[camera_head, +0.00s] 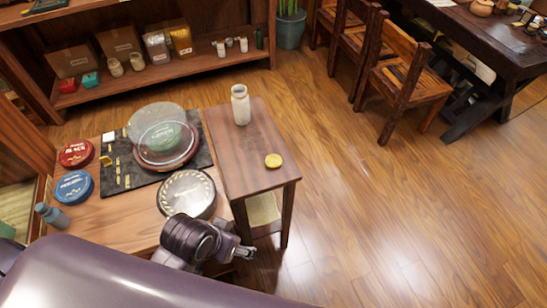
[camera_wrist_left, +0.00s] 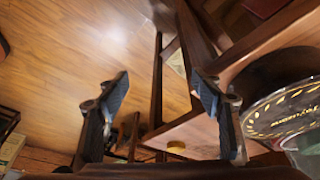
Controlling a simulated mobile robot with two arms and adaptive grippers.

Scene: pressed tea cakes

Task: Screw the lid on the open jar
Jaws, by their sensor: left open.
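A white jar (camera_head: 240,107) stands upright near the far end of the small wooden side table. It has a narrow neck and no lid shows on it. A round yellow lid (camera_head: 273,160) lies flat near the table's front right corner, apart from the jar. In the left wrist view the lid (camera_wrist_left: 176,147) shows low between the fingers, some way off. My left gripper (camera_head: 246,252) is open and empty, in front of the side table and nearer me than the lid. The jar cannot be made out in the wrist view. My right gripper is not in view.
Chairs (camera_head: 402,82) stand behind right. Floor to the right is clear.

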